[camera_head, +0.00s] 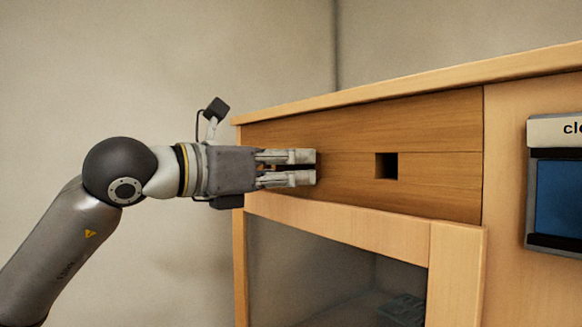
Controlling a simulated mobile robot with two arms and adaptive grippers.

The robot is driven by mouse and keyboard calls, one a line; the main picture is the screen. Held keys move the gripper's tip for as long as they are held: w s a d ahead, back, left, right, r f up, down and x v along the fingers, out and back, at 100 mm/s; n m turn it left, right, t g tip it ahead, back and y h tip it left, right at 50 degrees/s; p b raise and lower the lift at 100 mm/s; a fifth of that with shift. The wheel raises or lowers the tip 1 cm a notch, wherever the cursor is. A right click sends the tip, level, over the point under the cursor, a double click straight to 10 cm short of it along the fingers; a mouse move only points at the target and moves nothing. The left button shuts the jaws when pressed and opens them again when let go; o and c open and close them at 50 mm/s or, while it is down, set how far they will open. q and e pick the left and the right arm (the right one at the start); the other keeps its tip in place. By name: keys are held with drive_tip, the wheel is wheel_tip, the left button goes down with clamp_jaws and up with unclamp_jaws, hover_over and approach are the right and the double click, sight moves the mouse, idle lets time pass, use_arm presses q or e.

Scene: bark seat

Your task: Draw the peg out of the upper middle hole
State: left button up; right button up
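A dark square hole (387,165) shows in the upper wooden panel (440,135) of the cabinet. No peg is seen standing out of this hole. My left gripper (314,168) is to the left of the hole, its two pale fingers pointing right, in front of the panel's left part. A narrow dark gap shows between the fingertips. Whether they hold a peg there, and whether they touch the panel, I cannot tell. The fingers hide the panel behind them. My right gripper is not in view.
The cabinet's top edge (400,85) runs above the panel. Below it is a glass-fronted compartment (330,270) with a pale wooden frame. A box with a blue front (557,195) is on the right. The space left of the cabinet, around my arm, is open.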

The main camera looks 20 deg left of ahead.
use_arm(q)
clamp_jaws()
drive_tip(key=shift+s+a+b, duration=0.35)
drive_tip(key=shift+s+a, duration=0.05)
drive_tip(key=shift+s, duration=0.1)
drive_tip(key=shift+b+v, duration=0.7)
drive_tip(key=shift+v, duration=1.25)
drive_tip(key=shift+b+v, duration=0.75)
drive_tip(key=shift+v, duration=1.85)
